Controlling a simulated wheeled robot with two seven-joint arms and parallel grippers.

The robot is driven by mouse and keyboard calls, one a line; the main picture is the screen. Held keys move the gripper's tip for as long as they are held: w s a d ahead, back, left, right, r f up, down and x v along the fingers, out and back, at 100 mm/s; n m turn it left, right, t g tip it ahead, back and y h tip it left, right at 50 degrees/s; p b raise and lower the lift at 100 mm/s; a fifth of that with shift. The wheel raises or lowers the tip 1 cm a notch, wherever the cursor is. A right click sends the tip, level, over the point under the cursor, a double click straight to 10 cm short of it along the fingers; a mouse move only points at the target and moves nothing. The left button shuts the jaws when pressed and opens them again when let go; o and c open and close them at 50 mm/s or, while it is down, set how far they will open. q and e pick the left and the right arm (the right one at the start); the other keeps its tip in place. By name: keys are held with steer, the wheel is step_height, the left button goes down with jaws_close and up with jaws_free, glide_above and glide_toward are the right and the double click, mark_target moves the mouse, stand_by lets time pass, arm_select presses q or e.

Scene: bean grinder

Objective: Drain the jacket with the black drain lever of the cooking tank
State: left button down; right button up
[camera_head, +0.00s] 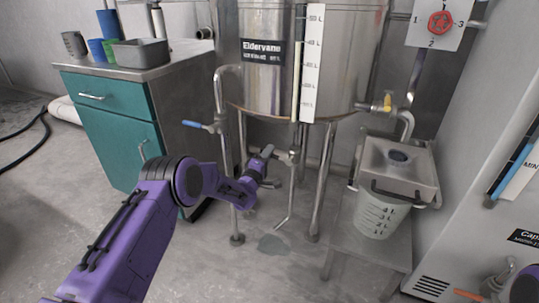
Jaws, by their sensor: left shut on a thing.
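The steel cooking tank (268,75) stands on legs in the middle, with a label and a level scale on its front. My left gripper (264,160) is under the tank, at the drain pipe (286,156) below its bottom. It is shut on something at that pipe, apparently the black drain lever. The fingers and dark wrist hide the lever, so its angle cannot be told. A blue-handled valve (192,124) is on the pipe to the left, and a yellow-handled valve (387,102) is at the tank's right outlet.
A teal cabinet (112,105) with cups and a grey bin (140,52) stands at left. A steel box (398,160) and a graduated bucket (378,214) are on a stand at right. A wet patch (272,244) lies on the floor below the tank.

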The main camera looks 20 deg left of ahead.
arm_select(q)
steer(key=shift+f+n+y+b, duration=0.4)
steer(key=shift+f+n, duration=0.25)
steer(key=shift+n, duration=0.25)
steer(key=c, duration=1.1)
jaws_free()
steer(key=shift+c, duration=0.2)
steer(key=shift+s, duration=0.2)
steer(key=s+f+p, duration=0.2)
steer(key=s+p, duration=0.1)
steer(key=s, duration=0.7)
